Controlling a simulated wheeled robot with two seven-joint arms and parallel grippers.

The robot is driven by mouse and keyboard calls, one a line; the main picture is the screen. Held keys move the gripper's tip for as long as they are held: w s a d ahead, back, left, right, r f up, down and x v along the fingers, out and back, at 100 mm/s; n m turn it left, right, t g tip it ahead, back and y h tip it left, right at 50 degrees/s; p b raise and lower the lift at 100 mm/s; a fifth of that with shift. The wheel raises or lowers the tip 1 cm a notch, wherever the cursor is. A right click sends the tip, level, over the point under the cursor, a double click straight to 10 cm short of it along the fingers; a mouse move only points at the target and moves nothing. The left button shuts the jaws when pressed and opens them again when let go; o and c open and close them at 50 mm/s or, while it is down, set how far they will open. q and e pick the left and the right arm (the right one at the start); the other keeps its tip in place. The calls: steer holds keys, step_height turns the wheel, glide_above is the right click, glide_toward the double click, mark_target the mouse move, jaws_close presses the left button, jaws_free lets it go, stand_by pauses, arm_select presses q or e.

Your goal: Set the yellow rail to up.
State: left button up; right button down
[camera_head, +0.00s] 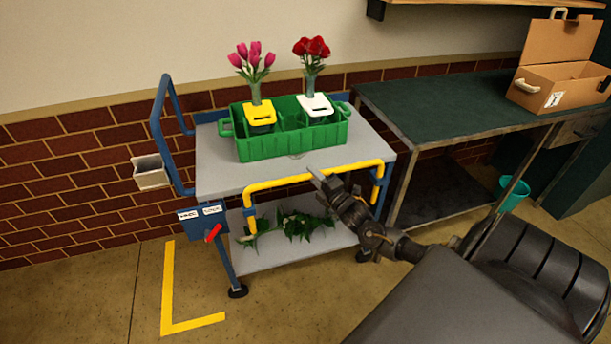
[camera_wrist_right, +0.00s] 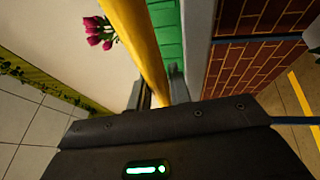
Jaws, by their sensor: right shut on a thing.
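The yellow rail (camera_head: 290,177) runs along the front edge of the grey cart (camera_head: 212,165), its long bar about level with the cart's top and its two end legs pointing downward. My right gripper (camera_head: 320,177) reaches in from the right and is shut on the bar near its middle. In the right wrist view the rail (camera_wrist_right: 135,42) runs down between the jaws (camera_wrist_right: 160,92). My left gripper is not in view.
A green crate (camera_head: 292,146) with pink and red flowers stands on the cart. A blue panel with a red lever (camera_head: 213,233) is at the cart's front left corner. Greenery lies on the lower shelf (camera_head: 270,258). A dark green bench (camera_head: 450,105) stands at right.

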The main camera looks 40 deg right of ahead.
step_height(320, 180, up, 3)
steer(key=shift+d+r+p, duration=0.1)
steer(key=shift+r+p, duration=0.1)
steer(key=shift+p, duration=0.65)
step_height(320, 180, up, 6)
steer(key=p, duration=0.5)
steer(key=shift+r, duration=0.3)
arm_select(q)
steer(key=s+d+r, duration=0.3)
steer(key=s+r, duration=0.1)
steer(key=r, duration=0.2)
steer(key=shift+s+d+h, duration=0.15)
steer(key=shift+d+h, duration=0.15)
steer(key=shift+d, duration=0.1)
arm_select(e)
steer(key=shift+w, duration=0.1)
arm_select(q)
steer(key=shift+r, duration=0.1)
arm_select(e)
steer(key=c, duration=1.3)
jaws_free()
steer(key=shift+c, duration=0.2)
steer(key=shift+o, duration=0.2)
steer(key=shift+f, duration=0.15)
steer(key=shift+f, duration=0.1)
